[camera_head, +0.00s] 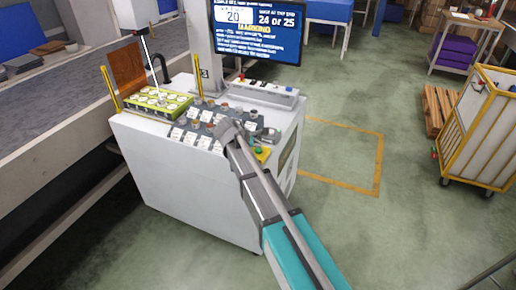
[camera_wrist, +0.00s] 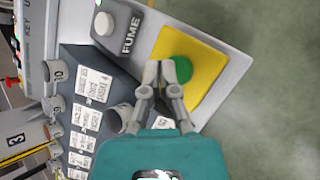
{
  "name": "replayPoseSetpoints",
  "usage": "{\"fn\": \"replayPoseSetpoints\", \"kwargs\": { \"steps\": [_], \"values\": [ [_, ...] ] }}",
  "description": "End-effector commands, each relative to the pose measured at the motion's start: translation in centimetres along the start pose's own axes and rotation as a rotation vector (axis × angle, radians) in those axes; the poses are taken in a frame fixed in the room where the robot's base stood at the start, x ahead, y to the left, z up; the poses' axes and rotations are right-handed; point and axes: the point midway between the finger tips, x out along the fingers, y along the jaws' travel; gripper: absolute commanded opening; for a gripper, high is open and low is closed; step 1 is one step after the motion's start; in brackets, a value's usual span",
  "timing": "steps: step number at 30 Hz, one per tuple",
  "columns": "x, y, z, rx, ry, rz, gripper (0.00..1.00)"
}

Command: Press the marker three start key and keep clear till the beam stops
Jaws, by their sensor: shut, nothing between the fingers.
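A round green button (camera_wrist: 181,69) sits on a yellow plate (camera_wrist: 168,43) at the panel's edge; in the head view the green button (camera_head: 259,150) shows beside my arm. My gripper (camera_wrist: 161,66) is shut and empty, its fingertips overlapping the button's left edge in the wrist view; I cannot tell whether they touch it. A marker with a 3 (camera_head: 203,73) stands at the post's foot, and its 3 (camera_wrist: 15,139) is at the wrist view's left. A thin white rod (camera_head: 149,58) with a dark end slants over the green tray (camera_head: 184,106) of white cups.
The white cabinet (camera_head: 180,185) carries rows of knobs with white cards. A knob (camera_wrist: 104,23) labelled FUME lies above the gripper in the wrist view. A lit screen (camera_head: 248,35) stands behind. A conveyor (camera_head: 50,120) runs along the left.

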Motion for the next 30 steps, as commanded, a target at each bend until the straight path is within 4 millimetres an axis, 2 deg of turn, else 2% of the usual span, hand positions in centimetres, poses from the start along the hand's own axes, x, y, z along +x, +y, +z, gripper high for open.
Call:
{"fn": "replayPoseSetpoints", "kwargs": {
  "steps": [17, 30],
  "values": [
    [-0.5, 0.3, 0.3, 0.000, 0.000, 0.000, 0.00],
    [-2.5, 1.8, 1.8, 0.000, 0.000, 0.000, 0.00]
  ]
}}
